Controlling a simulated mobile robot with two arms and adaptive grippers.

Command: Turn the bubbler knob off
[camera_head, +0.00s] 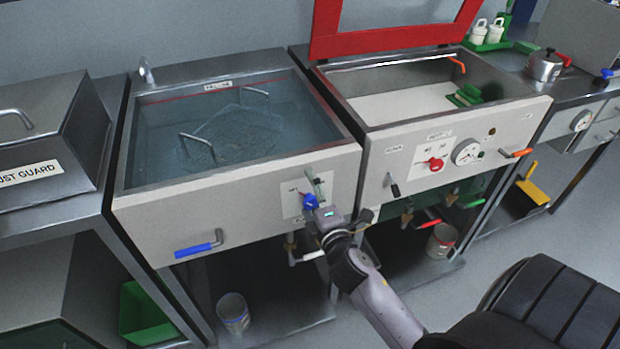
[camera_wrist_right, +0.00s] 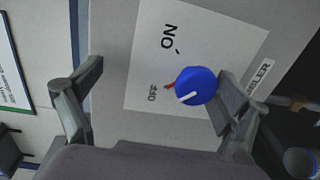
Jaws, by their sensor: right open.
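The blue bubbler knob (camera_head: 310,202) is on the front panel of the water-filled left tank (camera_head: 240,186). In the right wrist view the knob (camera_wrist_right: 197,84) has a white pointer line angled to the lower left. It sits on a white plate (camera_wrist_right: 145,55) marked "ON" and "OFF", with a small red piece at its edge. My right gripper (camera_head: 330,214) is open in front of the panel. In the wrist view one finger is far left of the knob; the other is close at its right side, and contact cannot be told. My left gripper is not in view.
A blue-handled lever (camera_head: 198,245) is on the same panel at left. The right tank has a red knob (camera_head: 434,163) and a gauge (camera_head: 467,152). White-handled valve piping (camera_head: 305,257) hangs below the panel. A can (camera_head: 233,312) stands on the shelf below.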

